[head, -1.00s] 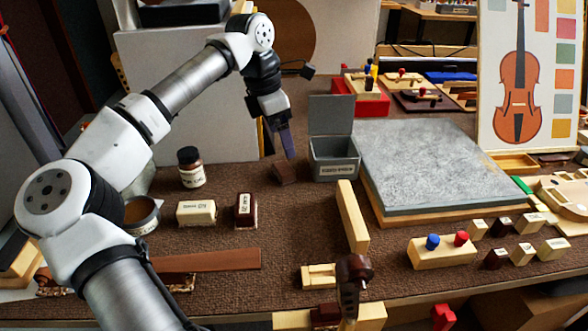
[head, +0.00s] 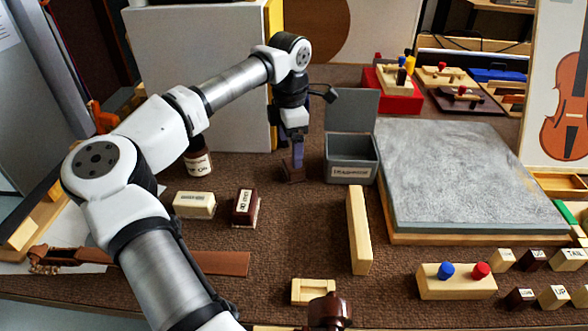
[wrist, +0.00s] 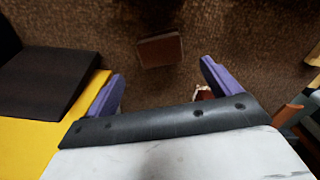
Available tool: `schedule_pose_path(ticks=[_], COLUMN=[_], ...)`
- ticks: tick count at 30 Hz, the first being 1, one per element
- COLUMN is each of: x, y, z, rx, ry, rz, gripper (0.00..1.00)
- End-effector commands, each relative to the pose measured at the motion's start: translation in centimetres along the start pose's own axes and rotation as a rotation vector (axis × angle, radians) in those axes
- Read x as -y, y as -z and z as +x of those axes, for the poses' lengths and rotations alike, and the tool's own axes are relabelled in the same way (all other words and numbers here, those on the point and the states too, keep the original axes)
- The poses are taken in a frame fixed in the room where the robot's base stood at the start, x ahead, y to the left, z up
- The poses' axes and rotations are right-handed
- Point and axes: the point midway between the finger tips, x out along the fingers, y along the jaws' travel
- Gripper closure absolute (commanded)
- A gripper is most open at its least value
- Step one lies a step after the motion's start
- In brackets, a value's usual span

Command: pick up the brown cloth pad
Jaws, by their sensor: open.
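The brown cloth pad (head: 291,174) is a small dark brown block lying on the brown bench mat, just left of the grey lidded box. In the wrist view the pad (wrist: 160,50) lies flat beyond the gap between my fingers, roughly centred across it. My gripper (head: 298,162) points down at the pad, its purple fingers overlapping the pad's upper part in the head view. In the wrist view my gripper (wrist: 161,82) is open, with nothing between its fingers. I cannot tell whether a fingertip touches the pad.
The grey box (head: 350,160) stands open close to the right of my gripper. A jar (head: 197,160), a cream block (head: 194,205) and a dark red block (head: 246,208) stand to the left. A wooden bar (head: 358,230) lies in front right. The mat before the pad is clear.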

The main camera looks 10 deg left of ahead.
Motion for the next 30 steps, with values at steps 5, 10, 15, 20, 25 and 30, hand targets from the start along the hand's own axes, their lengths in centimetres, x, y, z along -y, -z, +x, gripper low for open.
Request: schedule_pose_path(ticks=[5,10,15,20,25,30], x=[0.1,0.1,0.3,0.3,0.2,0.2], y=[0.0,-0.3,-0.7,-0.7,-0.7,-0.7], z=[1.4,2.5,5.1,6.6,6.6,6.6], rx=[0.0,0.001,0.001,0.001,0.001,0.0], ry=[0.001,0.002,0.003,0.001,0.0,0.0], rz=[0.001,0.001,0.001,0.001,0.001,0.0], gripper=[0.11,0.11,0.11,0.11,0.11,0.32])
